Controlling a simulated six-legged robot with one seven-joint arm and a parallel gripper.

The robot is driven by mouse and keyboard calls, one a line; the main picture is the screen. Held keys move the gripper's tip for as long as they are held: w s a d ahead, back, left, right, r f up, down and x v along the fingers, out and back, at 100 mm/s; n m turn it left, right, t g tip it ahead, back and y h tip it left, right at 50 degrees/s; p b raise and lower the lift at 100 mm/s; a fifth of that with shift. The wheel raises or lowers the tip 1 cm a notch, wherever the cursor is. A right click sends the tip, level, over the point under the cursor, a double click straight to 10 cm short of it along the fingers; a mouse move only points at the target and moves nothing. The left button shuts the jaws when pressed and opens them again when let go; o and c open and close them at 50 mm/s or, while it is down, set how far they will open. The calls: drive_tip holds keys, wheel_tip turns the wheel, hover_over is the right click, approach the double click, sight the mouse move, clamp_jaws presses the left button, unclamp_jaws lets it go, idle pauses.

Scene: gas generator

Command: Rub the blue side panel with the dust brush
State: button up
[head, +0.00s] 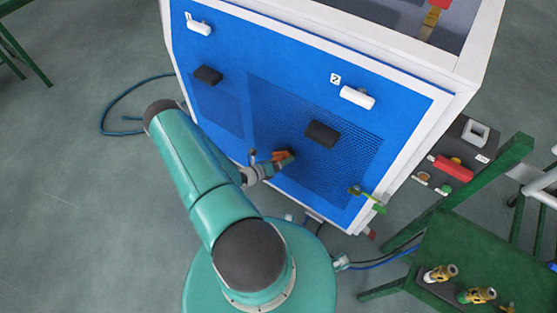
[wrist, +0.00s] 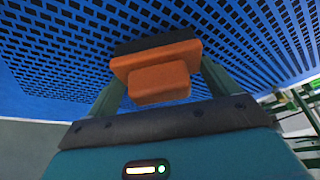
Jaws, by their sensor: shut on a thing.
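The blue side panel (head: 225,60) is the large upright face of the white-framed generator in the head view, with a perforated mesh area (wrist: 60,50) that fills the top of the wrist view. My gripper (head: 268,168) is low in front of the panel. It is shut on the dust brush (wrist: 155,72), which has an orange body and a dark bristle strip along its far edge. The brush (head: 281,156) is at the lower part of the mesh. The bristles look to be at the panel surface, but firm contact cannot be told.
Black handles (head: 322,134) and white latches (head: 357,97) stick out from the panel. A green-yellow lever (head: 367,198) is at its lower right. A green table (head: 470,255) with brass fittings stands at the right. Cables lie on the floor, which is open at left.

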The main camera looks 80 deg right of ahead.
sight(274, 153)
drive_tip(key=shift+w+d+r, duration=0.1)
drive_tip(key=shift+w+d, duration=0.45)
drive_tip(key=shift+w, duration=0.35)
drive_tip(key=shift+w+d, duration=0.55)
drive_tip(key=shift+w, duration=0.35)
drive_tip(key=shift+c, duration=0.3)
drive_tip(key=shift+w+a, duration=0.4)
drive_tip(key=shift+a, duration=0.6)
drive_tip(key=shift+w+a, duration=0.35)
drive_tip(key=shift+a, duration=0.6)
drive_tip(key=shift+w+a, duration=0.4)
drive_tip(key=shift+a, duration=0.6)
drive_tip(key=shift+w+a, duration=0.3)
drive_tip(key=shift+a, duration=0.4)
drive_tip(key=shift+w+a, duration=0.3)
drive_tip(key=shift+a, duration=0.35)
